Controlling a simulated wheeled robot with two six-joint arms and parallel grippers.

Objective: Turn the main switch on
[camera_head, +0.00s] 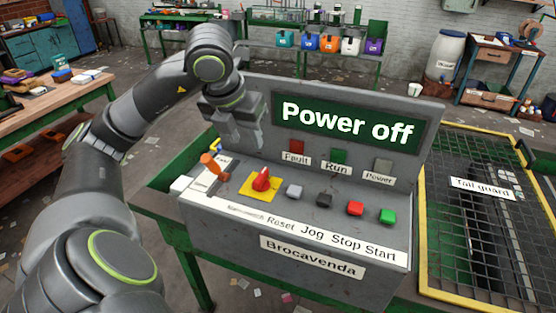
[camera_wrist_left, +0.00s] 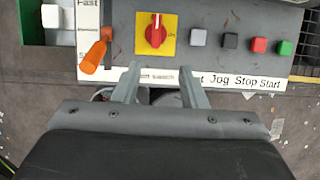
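The main switch (camera_head: 261,181) is a red rotary knob on a yellow plate, on the grey console's sloped panel. In the left wrist view, the red knob (camera_wrist_left: 155,30) has its white mark pointing up and an "On" label at its right. The console display (camera_head: 347,122) reads "Power off". My left gripper (camera_head: 240,140) is above the panel, behind and up-left of the knob in the head view. In the left wrist view its two fingers (camera_wrist_left: 160,78) are apart with nothing between them, and the knob shows beyond the gap. My right gripper is not in view.
An orange lever (camera_head: 213,165) stands left of the knob. A grey button (camera_head: 294,191), a black button (camera_head: 324,200), a red button (camera_head: 355,208) and a green button (camera_head: 387,216) line up to its right. A yellow-framed tail guard mesh (camera_head: 450,235) is at the right.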

